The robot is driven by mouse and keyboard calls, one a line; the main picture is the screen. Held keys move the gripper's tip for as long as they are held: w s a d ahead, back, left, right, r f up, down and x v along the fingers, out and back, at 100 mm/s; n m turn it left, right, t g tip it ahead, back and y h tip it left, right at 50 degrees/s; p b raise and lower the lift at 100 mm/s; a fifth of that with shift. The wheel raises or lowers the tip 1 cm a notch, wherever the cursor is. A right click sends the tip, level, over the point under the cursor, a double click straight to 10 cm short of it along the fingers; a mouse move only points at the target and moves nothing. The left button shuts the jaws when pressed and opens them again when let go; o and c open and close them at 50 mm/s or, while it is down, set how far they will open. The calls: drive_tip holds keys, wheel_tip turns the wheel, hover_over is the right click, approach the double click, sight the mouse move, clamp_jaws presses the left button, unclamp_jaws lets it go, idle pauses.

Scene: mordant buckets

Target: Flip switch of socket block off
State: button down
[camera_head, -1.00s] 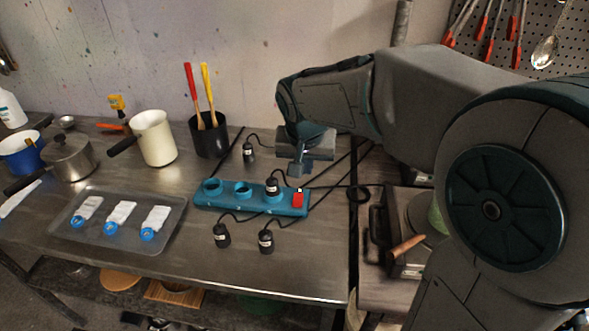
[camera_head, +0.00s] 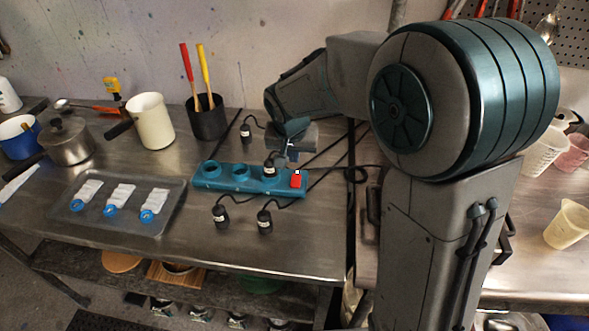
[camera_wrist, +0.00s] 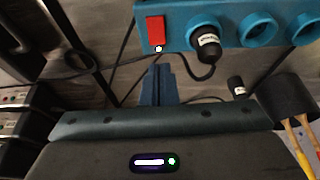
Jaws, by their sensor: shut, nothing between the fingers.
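The teal socket block (camera_head: 212,182) lies on the metal table, and it also shows along the top of the wrist view (camera_wrist: 229,20). Its red switch (camera_head: 297,180) is at the right end in the head view, with a small white spot beside it; the switch is also clear in the wrist view (camera_wrist: 155,30). A black plug (camera_head: 269,168) sits in the socket nearest the switch. My gripper (camera_head: 293,155) is shut and empty just behind the switch end. Its fingers (camera_wrist: 158,80) point toward the switch in the wrist view, apart from it.
Two loose black plugs (camera_head: 221,214) (camera_head: 264,220) lie in front of the block, and another (camera_head: 245,134) lies behind. Black cables cross the table around my gripper. A black cup (camera_head: 207,120) with red and yellow handles stands behind the block. A tray (camera_head: 172,218) lies left.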

sight(295, 176)
drive_tip(key=x, duration=0.7)
drive_tip(key=shift+s+a+f+p, duration=0.1)
drive_tip(key=shift+s+f+p, duration=0.2)
drive_tip(key=shift+f+p, duration=0.1)
